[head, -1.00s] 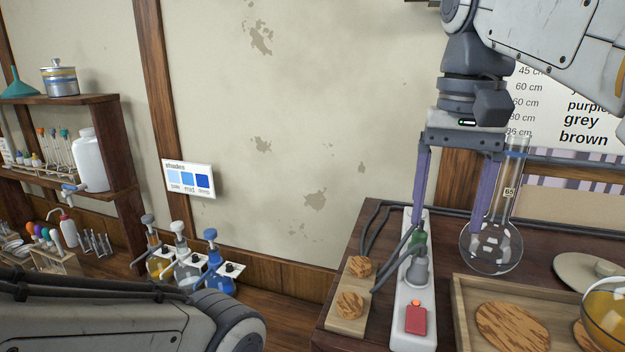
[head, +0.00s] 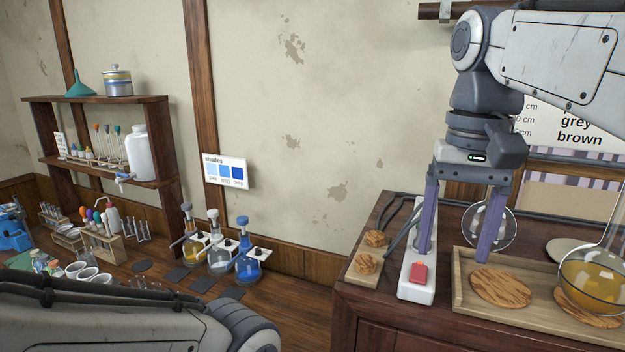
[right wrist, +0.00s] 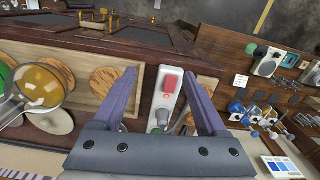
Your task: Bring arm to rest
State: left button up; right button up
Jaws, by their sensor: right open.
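My right gripper (head: 457,257) hangs with its jaws open and empty in the head view. One purple finger is in front of the white power strip (head: 416,292), the other in front of the wooden tray (head: 462,300). In the right wrist view the gripper (right wrist: 162,80) has its fingers apart, with the strip (right wrist: 160,98) and its red switch (right wrist: 170,82) showing between them. I cannot tell whether a finger touches anything. My left arm crosses the lower left of the head view; its gripper is out of view.
A clear round flask (head: 507,228) stands behind the right gripper, partly hidden. A flask of amber liquid (head: 592,283) stands on the tray's right side. Cork pads (head: 367,263) lie left of the strip. Bottles (head: 248,268) stand on the lower bench, with bare bench to their right.

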jog(key=s+a+f+n+b, duration=0.1)
jog(key=s+a+f+n, duration=0.2)
jog(key=f, duration=0.7)
jog(key=s+a+f+n+b, duration=0.2)
jog(key=s+a+f+n, duration=0.2)
jog(key=f, duration=0.6)
jog(key=s+a+f+n+y+b, duration=0.1)
jog(key=s+a+f, duration=0.4)
jog(key=f, duration=0.5)
jog(key=s+n+b, duration=0.1)
jog(key=n, duration=0.1)
jog(key=shift+s+a+n, duration=0.3)
jog(key=shift+s+a, duration=0.1)
